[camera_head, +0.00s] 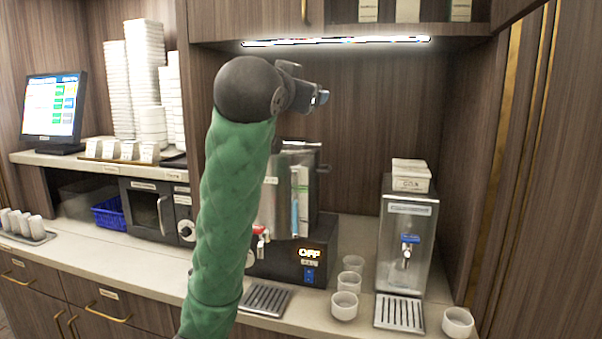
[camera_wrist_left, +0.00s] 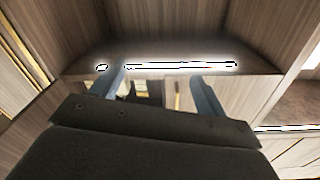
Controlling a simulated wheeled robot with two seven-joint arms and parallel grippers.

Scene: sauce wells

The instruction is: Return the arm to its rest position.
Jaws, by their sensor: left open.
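My left arm, in a green quilted sleeve, rises through the middle of the head view, its dark wrist raised just below the lit cabinet. My left gripper (camera_head: 318,97) is up there at the end of the wrist, pointing right and away from the counter. In the left wrist view the two fingers of the left gripper (camera_wrist_left: 160,92) stand apart with nothing between them. Behind them are the cabinet's underside and its light strip (camera_wrist_left: 185,66). My right gripper shows in neither view.
The upper cabinet with a light strip (camera_head: 335,41) is close to my raised gripper. Below stand a drink machine (camera_head: 318,250), a dispenser (camera_head: 408,240) and several white cups (camera_head: 344,305). My arm hides part of the machine. A screen (camera_head: 53,108) and stacked containers (camera_head: 146,75) are at left.

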